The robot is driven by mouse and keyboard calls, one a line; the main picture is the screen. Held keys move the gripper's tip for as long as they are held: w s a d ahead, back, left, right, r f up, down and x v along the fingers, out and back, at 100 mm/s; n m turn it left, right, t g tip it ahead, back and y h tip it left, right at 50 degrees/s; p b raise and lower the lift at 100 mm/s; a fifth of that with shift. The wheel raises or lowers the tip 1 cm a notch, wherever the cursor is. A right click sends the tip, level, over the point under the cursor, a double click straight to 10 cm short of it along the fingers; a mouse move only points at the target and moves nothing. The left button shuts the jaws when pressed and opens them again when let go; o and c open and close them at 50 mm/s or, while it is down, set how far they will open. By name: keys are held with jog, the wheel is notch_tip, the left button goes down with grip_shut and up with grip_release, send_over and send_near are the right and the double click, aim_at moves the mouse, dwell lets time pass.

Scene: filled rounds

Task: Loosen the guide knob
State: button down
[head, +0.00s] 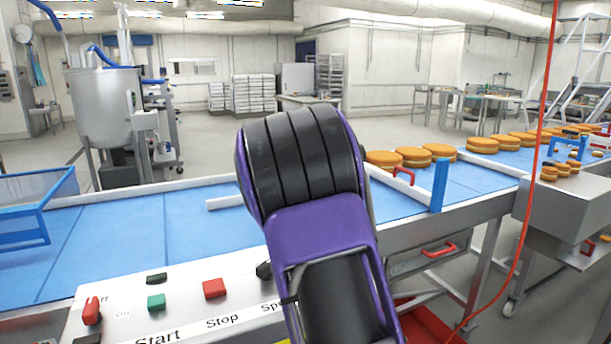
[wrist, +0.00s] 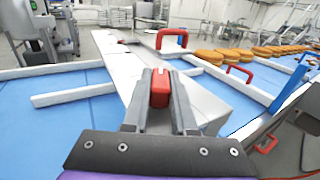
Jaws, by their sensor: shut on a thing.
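In the wrist view, my gripper (wrist: 160,78) is shut on a red knob (wrist: 160,91), with one grey finger on each side of it. I take this to be the guide knob. It sits over a pale metal bar (wrist: 122,60) that crosses above the blue belt (wrist: 75,112). The knob's base is hidden by the fingers, so I cannot tell how tight it is. In the head view, my purple and black arm hides the gripper and the knob.
A larger red handle (wrist: 172,36) stands just beyond the gripper. White guide rails (wrist: 85,94) lie along the belt. Sandwich cakes (head: 413,157) and a blue post (head: 439,186) are on the right. A control panel (head: 185,322) with buttons is in front.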

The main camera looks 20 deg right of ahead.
jog(key=c, duration=0.7)
grip_release()
jog(key=v, duration=1.7)
jog(key=shift+s+a+p, duration=0.1)
jog(key=shift+s+p, duration=0.1)
jog(key=shift+p, duration=0.15)
